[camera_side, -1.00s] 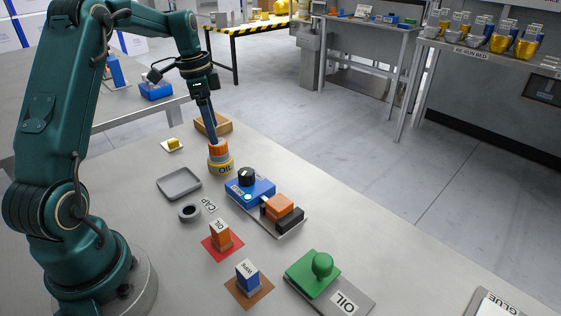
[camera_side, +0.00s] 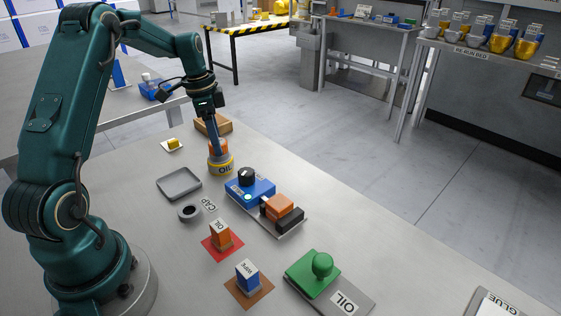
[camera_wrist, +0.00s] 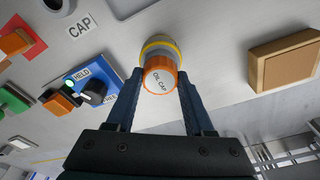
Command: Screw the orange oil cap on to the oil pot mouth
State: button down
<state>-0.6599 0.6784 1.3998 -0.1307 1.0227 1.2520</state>
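The oil pot (camera_side: 221,168) is a squat grey pot with a yellow band and an OIL label, upright on the table. The orange oil cap (camera_side: 224,147) sits on top of its mouth. In the wrist view, the cap (camera_wrist: 160,79) shows its white OIL CAP face, above the yellow band of the pot (camera_wrist: 158,46). My gripper (camera_side: 215,150) is low over the pot, pointing down. Its two fingers (camera_wrist: 161,78) flank the cap closely on both sides. Whether they press on it cannot be made out. The thread is hidden.
A blue device (camera_side: 252,191) with a black knob and a lit green lamp stands close to the pot's right. A brown block (camera_side: 214,124) lies behind. A grey tray (camera_side: 180,183) and a dark ring (camera_side: 189,212) by the CAP label lie to the left and front.

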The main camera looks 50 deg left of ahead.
jog(key=m, duration=0.4)
jog(key=shift+m, duration=1)
jog(key=shift+g, duration=0.3)
jog(key=m, duration=0.4)
jog(key=shift+a+h, duration=0.1)
jog(key=shift+h, duration=0.2)
jog(key=shift+c, duration=1)
grip_release()
jog(key=shift+a+r, duration=0.15)
jog(key=shift+r, duration=4.35)
